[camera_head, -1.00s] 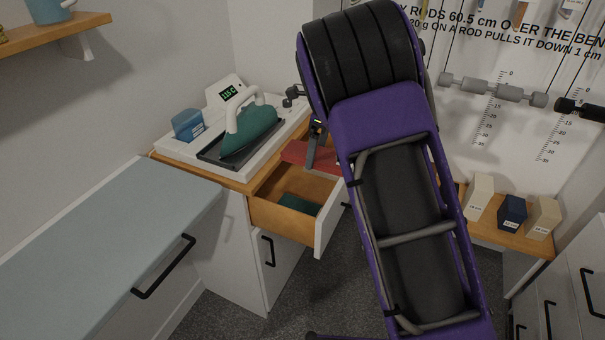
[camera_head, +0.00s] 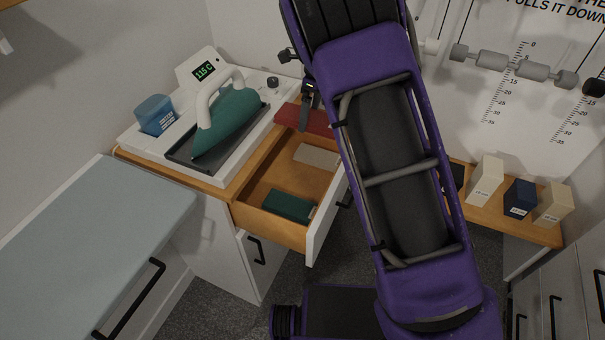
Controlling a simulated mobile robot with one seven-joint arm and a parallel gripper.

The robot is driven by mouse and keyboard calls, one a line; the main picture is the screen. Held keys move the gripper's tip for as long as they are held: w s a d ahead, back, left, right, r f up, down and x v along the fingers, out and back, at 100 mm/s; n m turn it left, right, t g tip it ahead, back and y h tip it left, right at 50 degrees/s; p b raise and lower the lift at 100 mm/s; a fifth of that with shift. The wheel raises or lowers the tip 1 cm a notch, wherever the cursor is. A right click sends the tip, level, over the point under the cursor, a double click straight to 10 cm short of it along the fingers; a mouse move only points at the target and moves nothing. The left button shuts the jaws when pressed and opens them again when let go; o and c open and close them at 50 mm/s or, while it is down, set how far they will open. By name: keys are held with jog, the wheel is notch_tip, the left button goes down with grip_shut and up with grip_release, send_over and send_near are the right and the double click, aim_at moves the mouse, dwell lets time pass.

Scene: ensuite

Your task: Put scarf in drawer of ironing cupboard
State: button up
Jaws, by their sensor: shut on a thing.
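A red folded cloth, which looks like the scarf (camera_head: 288,117), is at the far end of the open drawer, partly hidden behind my arm. My gripper (camera_head: 304,122) points down at it and is shut on it. Whether the scarf touches the drawer's rim or hangs above it, I cannot tell. The wooden drawer (camera_head: 262,203) of the ironing cupboard (camera_head: 222,240) is pulled out, with a white front. Inside it lie a dark green folded item (camera_head: 289,206) near the front left and a flat beige item (camera_head: 317,156) farther back.
A teal iron (camera_head: 228,122) stands on its base on the cupboard top, beside a blue container (camera_head: 155,114). A pale ironing board (camera_head: 95,235) is at the left. Several boxes stand on a wooden bench (camera_head: 480,211) at the right. My arm covers the middle of the view.

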aim_at(306, 184)
notch_tip(306, 184, down, 24)
jog(key=shift+f+b, duration=0.1)
jog(key=shift+b, duration=0.45)
jog(key=shift+f, duration=0.2)
jog(key=o, duration=1.3)
jog(key=shift+r, duration=0.1)
jog(key=r, duration=0.4)
jog(key=d+r, duration=0.1)
jog(key=r, duration=0.7)
jog(key=shift+s+d+p, duration=0.3)
jog(key=shift+d+p, duration=0.05)
jog(key=shift+d, duration=0.05)
jog(key=shift+r, duration=0.1)
